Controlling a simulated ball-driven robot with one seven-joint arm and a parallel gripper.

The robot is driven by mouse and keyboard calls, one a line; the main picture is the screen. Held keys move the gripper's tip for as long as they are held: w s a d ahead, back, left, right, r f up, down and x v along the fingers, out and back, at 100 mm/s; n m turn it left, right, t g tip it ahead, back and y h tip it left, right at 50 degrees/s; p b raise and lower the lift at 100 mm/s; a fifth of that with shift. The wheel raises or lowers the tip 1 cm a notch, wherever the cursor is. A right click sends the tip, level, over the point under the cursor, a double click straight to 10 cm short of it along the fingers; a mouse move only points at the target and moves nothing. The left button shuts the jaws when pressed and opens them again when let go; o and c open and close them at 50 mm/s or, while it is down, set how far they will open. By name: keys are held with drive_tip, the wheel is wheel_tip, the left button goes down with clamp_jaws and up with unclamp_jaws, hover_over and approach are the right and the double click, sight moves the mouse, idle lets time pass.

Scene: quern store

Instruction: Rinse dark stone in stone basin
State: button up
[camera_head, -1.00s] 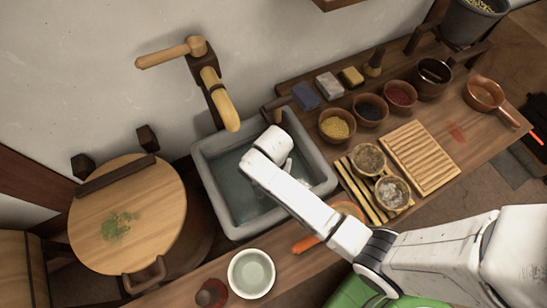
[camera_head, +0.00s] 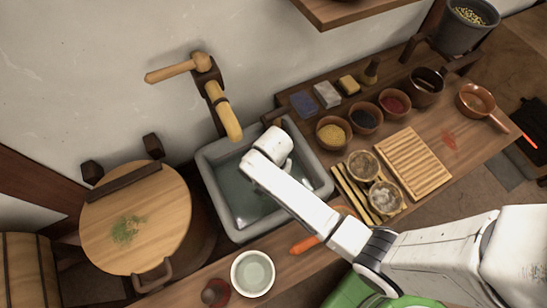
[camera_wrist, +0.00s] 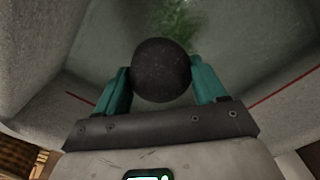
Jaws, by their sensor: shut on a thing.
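The stone basin (camera_head: 222,215) is a grey rectangular trough set in the counter, with murky greenish water in it. In the wrist view its walls (camera_wrist: 30,60) rise on both sides. My gripper (camera_wrist: 161,84) points down into the basin, its two teal fingers shut on the dark stone (camera_wrist: 161,68), a round, near-black ball. A blurred green patch (camera_wrist: 180,22) shows in the water just beyond the stone. I cannot tell whether the stone touches the water. In the head view my wrist hides the fingers and stone.
A wooden spout with a handle (camera_head: 222,108) stands behind the basin. A round wooden lid (camera_head: 135,220) with green bits is at left. A pale bowl (camera_head: 252,273) and a carrot (camera_head: 304,244) are in front. Several small bowls and a ridged board (camera_head: 412,162) stand at right.

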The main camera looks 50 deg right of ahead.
drive_tip(key=shift+r+p, duration=1.35)
drive_tip(key=shift+r, duration=0.65)
wheel_tip(320, 180, up, 8)
drive_tip(key=shift+f, duration=0.2)
idle(1.2)
drive_tip(key=shift+r, duration=2)
